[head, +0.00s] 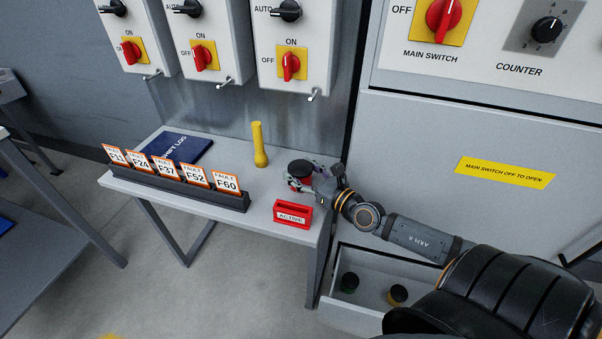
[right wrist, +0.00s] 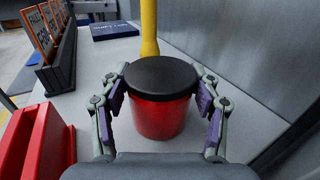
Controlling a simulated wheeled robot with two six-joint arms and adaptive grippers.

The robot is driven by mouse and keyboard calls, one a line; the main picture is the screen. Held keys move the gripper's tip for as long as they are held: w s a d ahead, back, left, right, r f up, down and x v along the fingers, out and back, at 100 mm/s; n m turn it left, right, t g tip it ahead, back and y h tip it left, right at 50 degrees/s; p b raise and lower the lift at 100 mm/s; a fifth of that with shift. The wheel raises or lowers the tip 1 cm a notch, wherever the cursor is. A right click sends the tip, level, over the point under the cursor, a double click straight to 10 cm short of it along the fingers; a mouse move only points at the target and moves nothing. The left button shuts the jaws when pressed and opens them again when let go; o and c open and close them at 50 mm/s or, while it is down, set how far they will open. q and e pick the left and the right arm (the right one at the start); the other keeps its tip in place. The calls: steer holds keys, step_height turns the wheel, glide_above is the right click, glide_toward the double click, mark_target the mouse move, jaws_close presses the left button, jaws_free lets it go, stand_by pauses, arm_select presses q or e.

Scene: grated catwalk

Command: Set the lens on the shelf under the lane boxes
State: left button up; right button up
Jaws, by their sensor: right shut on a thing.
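The lens is a red cylinder with a black top (right wrist: 160,112). In the head view the lens (head: 300,170) is at the right end of the grey shelf (head: 262,192) below the lane boxes (head: 207,40). My right gripper (head: 312,180) is around it, with a finger on each side in the right wrist view (right wrist: 162,110), shut on it. The lens is upright and at or just above the shelf top; its bottom edge is partly hidden. My left gripper is in neither view.
A yellow torch-like object (head: 258,146) stands behind the lens. A red ACTIVE holder (head: 292,216) is at the front edge. A rack of fault cards (head: 172,184) and a blue log book (head: 178,147) lie left. An open drawer (head: 350,312) with two round pieces is below right.

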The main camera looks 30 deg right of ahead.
steer(key=shift+f, duration=0.15)
steer(key=o, duration=1.2)
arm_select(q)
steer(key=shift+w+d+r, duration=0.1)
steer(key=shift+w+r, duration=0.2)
arm_select(e)
steer(key=shift+o, duration=0.2)
